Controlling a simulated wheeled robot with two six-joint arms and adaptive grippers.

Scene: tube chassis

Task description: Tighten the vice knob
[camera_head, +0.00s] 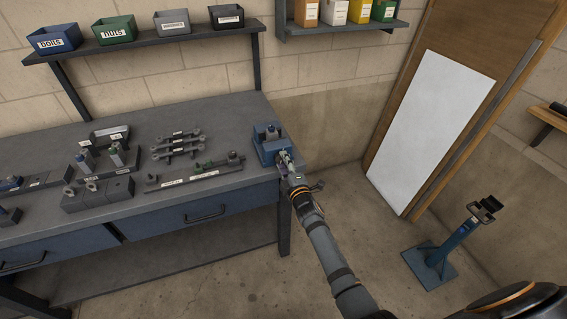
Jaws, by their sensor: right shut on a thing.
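A blue vice (268,150) stands at the right end of the grey workbench (225,112), by its front corner. My right arm comes in from the lower right. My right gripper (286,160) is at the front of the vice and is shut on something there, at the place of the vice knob. The fingers and wrist hide the knob, so its shape and angle do not show. My left gripper is not in view.
Wrenches (176,146), a long grey tool rail (196,174) and small blocks lie on the bench to the left. Labelled bins (115,30) stand on a shelf above. A blue stand (436,256) is on the floor at right. The floor between is clear.

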